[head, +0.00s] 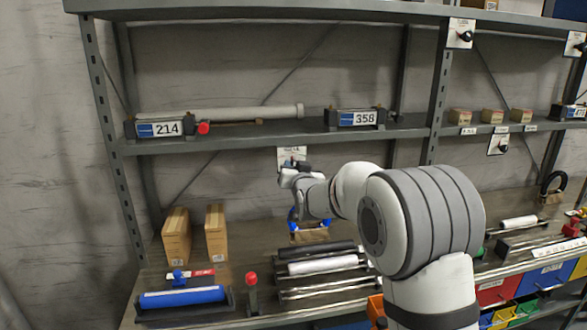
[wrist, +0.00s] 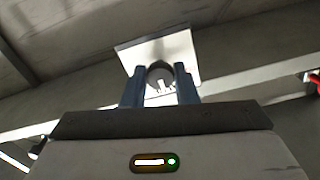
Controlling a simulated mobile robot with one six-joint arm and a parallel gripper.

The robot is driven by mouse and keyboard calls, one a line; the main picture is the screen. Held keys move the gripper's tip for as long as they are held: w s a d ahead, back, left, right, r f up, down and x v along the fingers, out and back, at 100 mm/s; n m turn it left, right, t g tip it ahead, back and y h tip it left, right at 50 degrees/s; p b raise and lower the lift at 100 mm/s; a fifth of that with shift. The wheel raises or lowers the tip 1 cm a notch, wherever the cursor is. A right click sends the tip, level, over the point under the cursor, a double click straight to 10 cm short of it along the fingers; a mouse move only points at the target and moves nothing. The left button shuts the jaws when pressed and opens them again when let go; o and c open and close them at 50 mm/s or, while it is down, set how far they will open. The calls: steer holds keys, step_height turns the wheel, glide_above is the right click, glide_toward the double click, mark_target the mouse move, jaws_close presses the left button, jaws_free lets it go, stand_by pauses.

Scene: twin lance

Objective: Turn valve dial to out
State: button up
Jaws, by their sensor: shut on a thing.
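The valve dial (wrist: 160,72) is a dark round knob on a white plate (wrist: 180,48) in the wrist view. My gripper (wrist: 160,88) has its two blue fingers on either side of the dial and is shut on it. Pale marks show between the fingers, but I cannot read the labels or the dial's setting. In the head view the plate (head: 291,153) hangs at the front edge of the middle shelf. My gripper (head: 290,168) is at its lower part and hides most of the dial there.
Similar plates with black knobs hang at the upper right (head: 464,36) and lower down (head: 499,145). The middle shelf (head: 250,140) runs just above my gripper. Below, the bench holds cardboard boxes (head: 176,236), a blue roller (head: 182,297) and dark and white rollers (head: 322,265).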

steer(key=shift+a, duration=0.2)
steer(key=shift+c, duration=0.3)
steer(key=shift+d+n+b, duration=0.2)
steer(key=shift+n+b, duration=5.25)
steer(key=shift+n, duration=0.55)
steer(key=o, duration=1)
steer(key=b+v, duration=0.1)
steer(key=v, duration=0.6)
steer(key=shift+s+d+r+b, duration=0.1)
steer(key=shift+s+d+b, duration=0.05)
steer(key=shift+s+b, duration=0.2)
